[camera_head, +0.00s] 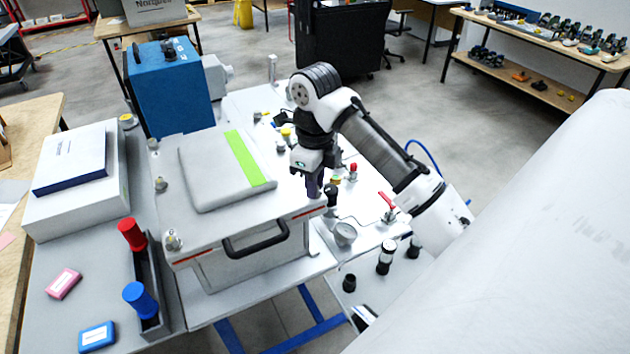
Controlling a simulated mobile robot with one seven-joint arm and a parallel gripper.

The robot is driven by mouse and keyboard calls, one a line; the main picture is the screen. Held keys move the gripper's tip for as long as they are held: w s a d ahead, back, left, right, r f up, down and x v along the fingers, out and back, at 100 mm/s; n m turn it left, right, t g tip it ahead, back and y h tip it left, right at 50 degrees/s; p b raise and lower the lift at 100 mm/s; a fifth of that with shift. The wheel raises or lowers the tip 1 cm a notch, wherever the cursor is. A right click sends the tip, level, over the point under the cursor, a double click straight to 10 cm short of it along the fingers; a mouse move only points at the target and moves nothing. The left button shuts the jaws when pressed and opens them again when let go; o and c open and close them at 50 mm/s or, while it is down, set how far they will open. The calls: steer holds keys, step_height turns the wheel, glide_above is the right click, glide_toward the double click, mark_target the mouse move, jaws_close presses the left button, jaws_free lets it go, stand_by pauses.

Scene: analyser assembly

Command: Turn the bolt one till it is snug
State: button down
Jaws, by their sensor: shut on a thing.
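The analyser is a light box with a flat lid (185,221) and a black front handle (256,240). Metal bolts with knob-like heads stand along the lid's left edge, one at the front left corner (173,240) and one further back (160,184). My gripper (314,192) points down at the lid's front right corner. It is shut on a bolt there, which its fingers hide almost wholly. I cannot tell how far that bolt is turned in.
A grey pad with a green stripe (214,172) lies on the lid. A blue unit (168,88) stands behind. A rack with red and blue cylinders (150,290) stands front left.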

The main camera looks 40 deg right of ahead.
steer(key=shift+r+m, duration=0.1)
steer(key=shift+m, duration=0.5)
steer(key=c, duration=1.3)
jaws_free()
step_height(320, 180, up, 14)
steer(key=shift+f+b, duration=0.15)
steer(key=shift+b, duration=0.8)
